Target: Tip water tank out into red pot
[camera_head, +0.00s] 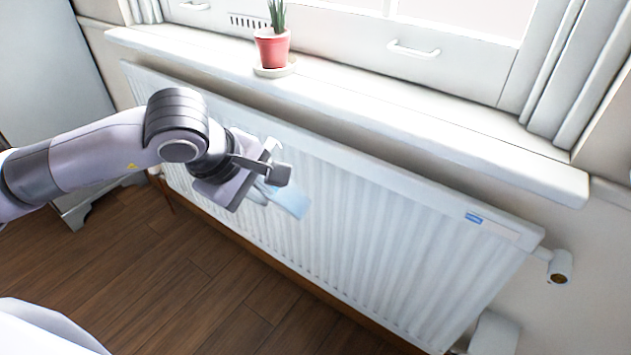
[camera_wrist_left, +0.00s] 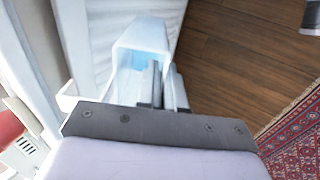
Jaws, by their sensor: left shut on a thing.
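The water tank (camera_head: 290,201) is a small, pale, see-through container with a light-blue tint. My left gripper (camera_head: 272,172) is shut on it and holds it in front of the radiator, below the windowsill. In the left wrist view the tank (camera_wrist_left: 143,38) lies beyond the fingers (camera_wrist_left: 166,88), with light blue inside. The red pot (camera_head: 272,48) stands upright on a pale saucer (camera_head: 274,70) on the sill, holding a spiky green plant. It is above and apart from the tank. A red edge of the pot (camera_wrist_left: 9,124) shows at the left of the wrist view. My right gripper is not in view.
The white windowsill (camera_head: 420,130) juts out above the ribbed radiator (camera_head: 390,230). A radiator valve (camera_head: 560,268) sticks out at right. A grey cabinet (camera_head: 50,80) stands at left. The wooden floor (camera_head: 200,290) is clear, and a patterned rug (camera_wrist_left: 298,135) lies at right in the wrist view.

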